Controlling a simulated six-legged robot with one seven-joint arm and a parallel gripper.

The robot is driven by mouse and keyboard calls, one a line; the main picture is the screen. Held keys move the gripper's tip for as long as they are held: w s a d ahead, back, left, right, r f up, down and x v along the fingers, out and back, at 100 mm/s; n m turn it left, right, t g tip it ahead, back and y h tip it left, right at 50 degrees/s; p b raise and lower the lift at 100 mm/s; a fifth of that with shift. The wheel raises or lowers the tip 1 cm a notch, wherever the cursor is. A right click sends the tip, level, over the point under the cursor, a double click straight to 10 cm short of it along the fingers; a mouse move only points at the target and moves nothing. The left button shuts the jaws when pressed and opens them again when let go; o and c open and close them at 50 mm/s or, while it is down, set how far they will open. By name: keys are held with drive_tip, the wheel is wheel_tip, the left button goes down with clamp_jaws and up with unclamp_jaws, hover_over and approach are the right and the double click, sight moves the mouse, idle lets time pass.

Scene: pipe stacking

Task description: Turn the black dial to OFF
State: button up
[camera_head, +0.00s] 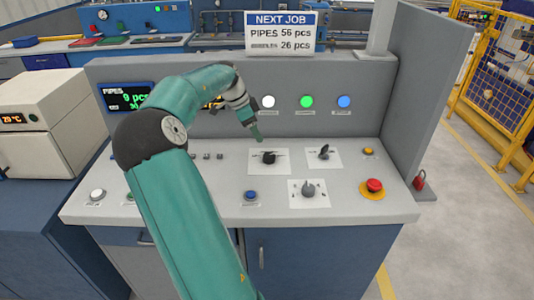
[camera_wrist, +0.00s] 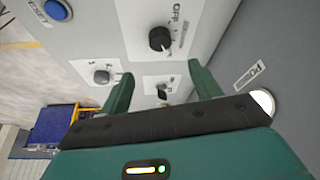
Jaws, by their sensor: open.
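The black dial (camera_head: 268,157) sits on a white plate on the sloped grey console. In the wrist view the black dial (camera_wrist: 160,39) is at the upper middle, with the word OFF printed on its plate. I cannot tell its exact setting. My gripper (camera_head: 257,136) hangs just above and behind the black dial, apart from it. In the wrist view my gripper (camera_wrist: 160,88) has its two green fingers spread wide with nothing held between them. The dial lies beyond the fingertips, not between them.
A dark-knobbed dial (camera_head: 324,152) stands to the right and a grey dial (camera_head: 308,190) in front. A red emergency button (camera_head: 375,186), a blue button (camera_head: 250,195) and a yellow button (camera_head: 368,151) are nearby. The upright panel behind carries a white lamp (camera_head: 268,102).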

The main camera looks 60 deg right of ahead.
sight(269, 155)
drive_tip(key=x, duration=1.2)
drive_tip(key=shift+w, duration=0.15)
drive_tip(key=c, duration=1)
